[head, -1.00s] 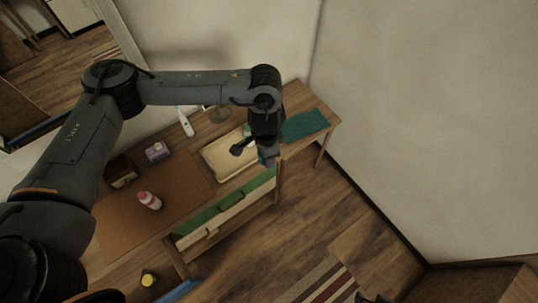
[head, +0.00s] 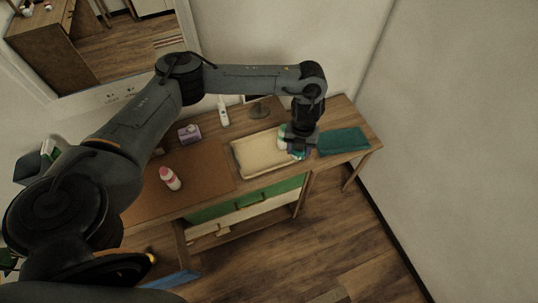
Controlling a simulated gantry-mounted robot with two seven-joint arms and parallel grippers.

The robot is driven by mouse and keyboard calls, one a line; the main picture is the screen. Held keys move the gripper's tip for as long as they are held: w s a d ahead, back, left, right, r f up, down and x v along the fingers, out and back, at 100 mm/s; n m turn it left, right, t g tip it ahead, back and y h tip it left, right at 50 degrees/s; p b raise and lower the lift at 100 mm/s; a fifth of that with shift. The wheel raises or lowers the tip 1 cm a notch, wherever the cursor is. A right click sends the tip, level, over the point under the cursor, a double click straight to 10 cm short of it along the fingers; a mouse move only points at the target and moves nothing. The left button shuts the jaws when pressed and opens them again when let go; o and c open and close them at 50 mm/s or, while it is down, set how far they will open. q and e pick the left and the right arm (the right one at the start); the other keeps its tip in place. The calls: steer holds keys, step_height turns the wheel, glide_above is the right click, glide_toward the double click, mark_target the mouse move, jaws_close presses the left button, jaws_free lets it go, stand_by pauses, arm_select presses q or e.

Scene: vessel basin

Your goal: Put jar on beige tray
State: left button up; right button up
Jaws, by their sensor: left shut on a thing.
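The beige tray (head: 250,165) lies on the wooden table, with a pale, flat, empty-looking inside. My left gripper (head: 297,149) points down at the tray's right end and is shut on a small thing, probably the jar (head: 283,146). Only white, green and purplish bits of it show around the dark fingers. I cannot tell whether it touches the tray or hangs just above it. My right gripper is not in view.
A teal cloth (head: 343,141) lies right of the tray. A pink-and-white bottle (head: 170,178) stands on the brown mat (head: 205,180). A purple box (head: 189,133), a white bottle (head: 223,112) and a dark round stand (head: 259,112) are behind. An open drawer (head: 240,213) juts out in front.

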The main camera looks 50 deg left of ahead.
arm_select(q)
steer(key=s+a+f+m+b, duration=0.2)
steer(key=a+f+m+b, duration=0.25)
steer(key=a+f, duration=0.3)
steer(key=b, duration=0.6)
glide_above(253, 156)
steer(key=f, duration=0.8)
steer(key=shift+d, duration=0.3)
steer(key=shift+s+a+f, duration=0.1)
steer(key=shift+a+f, duration=0.05)
steer(key=shift+a, duration=0.2)
steer(key=shift+f, duration=2)
steer(key=shift+f, duration=0.15)
steer(key=o, duration=1.1)
